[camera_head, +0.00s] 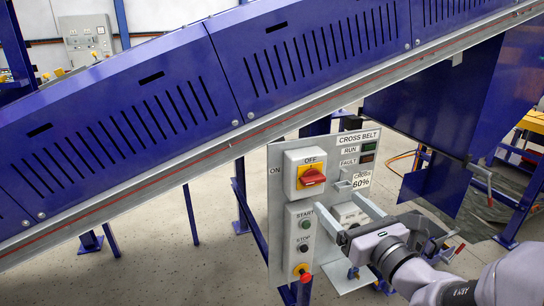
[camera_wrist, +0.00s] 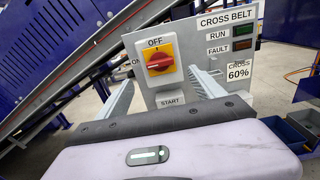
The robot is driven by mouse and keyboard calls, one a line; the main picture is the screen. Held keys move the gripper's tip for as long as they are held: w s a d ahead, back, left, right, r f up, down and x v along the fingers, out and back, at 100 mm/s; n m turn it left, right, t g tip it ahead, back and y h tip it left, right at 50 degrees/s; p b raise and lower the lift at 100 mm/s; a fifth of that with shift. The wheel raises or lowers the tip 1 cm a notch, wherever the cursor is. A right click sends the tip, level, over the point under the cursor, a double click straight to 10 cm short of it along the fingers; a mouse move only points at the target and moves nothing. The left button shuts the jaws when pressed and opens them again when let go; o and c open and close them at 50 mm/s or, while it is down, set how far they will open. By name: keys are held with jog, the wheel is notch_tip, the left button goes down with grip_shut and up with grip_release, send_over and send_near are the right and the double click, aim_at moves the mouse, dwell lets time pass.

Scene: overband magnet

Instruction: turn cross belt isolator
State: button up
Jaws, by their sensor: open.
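The cross belt isolator (camera_head: 311,178) is a red rotary handle on a yellow plate on a light grey box. OFF is marked above it and ON to its left. Its handle lies roughly horizontal, slightly tilted; it also shows in the wrist view (camera_wrist: 160,62). It is mounted on the upper left of the grey CROSS BELT panel (camera_head: 330,262). My gripper (camera_head: 339,204) is open and empty, in front of the panel, below and right of the isolator in the head view. In the wrist view its fingers (camera_wrist: 161,80) stand either side of the isolator, apart from the handle.
Below the isolator are a green START button (camera_head: 306,223), a black STOP button (camera_head: 303,247) and a red emergency stop (camera_head: 304,273). RUN and FAULT lamps (camera_head: 368,147) sit at the upper right.

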aim_at(316, 181)
jog(key=p+x, duration=0.5)
jog(key=x, duration=0.5)
jog(key=shift+w+a, duration=0.15)
jog(key=shift+w, duration=0.05)
jog(key=c, duration=1.4)
jog(key=shift+o, duration=0.2)
jog(key=shift+p, duration=0.3)
